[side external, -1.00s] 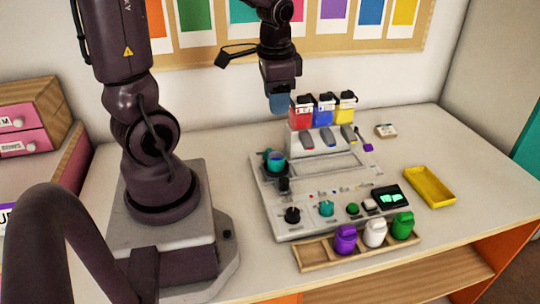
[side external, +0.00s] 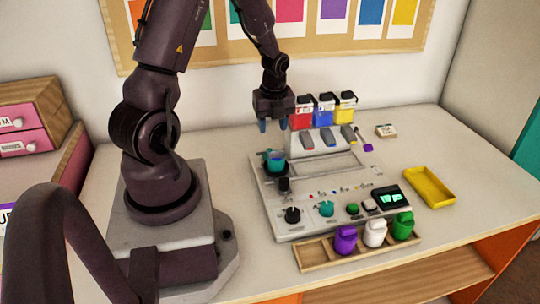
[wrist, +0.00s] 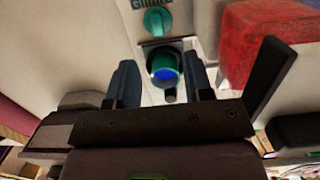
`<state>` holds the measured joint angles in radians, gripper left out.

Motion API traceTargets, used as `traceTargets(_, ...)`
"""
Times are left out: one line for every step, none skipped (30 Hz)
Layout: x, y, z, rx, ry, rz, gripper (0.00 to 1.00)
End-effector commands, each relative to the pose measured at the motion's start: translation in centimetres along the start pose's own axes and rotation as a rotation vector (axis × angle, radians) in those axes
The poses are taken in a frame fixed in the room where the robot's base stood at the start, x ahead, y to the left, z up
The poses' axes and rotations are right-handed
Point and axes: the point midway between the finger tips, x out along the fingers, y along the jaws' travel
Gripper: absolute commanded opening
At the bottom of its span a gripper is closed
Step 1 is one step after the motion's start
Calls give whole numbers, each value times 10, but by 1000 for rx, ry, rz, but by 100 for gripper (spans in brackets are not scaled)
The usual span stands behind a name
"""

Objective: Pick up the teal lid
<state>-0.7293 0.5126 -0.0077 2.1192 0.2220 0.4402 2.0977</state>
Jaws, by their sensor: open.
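A teal round piece (side external: 274,160) with blue inside it sits at the back left of the grey console (side external: 262,201). In the wrist view this teal piece (wrist: 165,66) lies between my finger tips, farther off. I cannot tell whether it is the lid or a cup with its lid open. My gripper (side external: 276,126) points down above it, apart from it, open and empty.
Red (side external: 301,115), blue (side external: 324,110) and yellow (side external: 346,106) containers stand close to the right of my gripper. A wooden tray (side external: 318,258) with purple, white and green bottles is in front. A yellow tray (side external: 430,188) lies at right.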

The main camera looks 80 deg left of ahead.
Motion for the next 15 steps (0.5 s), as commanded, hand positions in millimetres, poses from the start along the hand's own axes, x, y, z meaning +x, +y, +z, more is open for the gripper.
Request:
traceTargets(11, 0, -1, 1, 3, 4, 47)
traceTargets(16, 0, -1, 1, 2, 3, 47)
traceTargets(22, 0, -1, 1, 2, 3, 47)
traceTargets(26, 0, 0, 0, 1, 2, 47)
traceTargets(29, 0, 0, 0, 1, 2, 47)
traceTargets(33, 0, 0, -1, 1, 2, 47)
traceTargets(35, 0, 0, -1, 0, 1, 47)
traceTargets(36, 0, 0, -1, 0, 0, 47)
traceTargets(38, 0, 0, -1, -1, 0, 47)
traceTargets(40, 0, 0, 0, 0, 0, 47)
traceTargets(42, 1, 0, 0, 0, 1, 47)
traceTargets(47, 2, -1, 0, 1, 2, 47)
traceTargets(51, 2, -1, 0, 1, 3, 47)
traceTargets(56, 3, -1, -1, 1, 4, 47)
traceTargets(63, 4, -1, -1, 2, 4, 47)
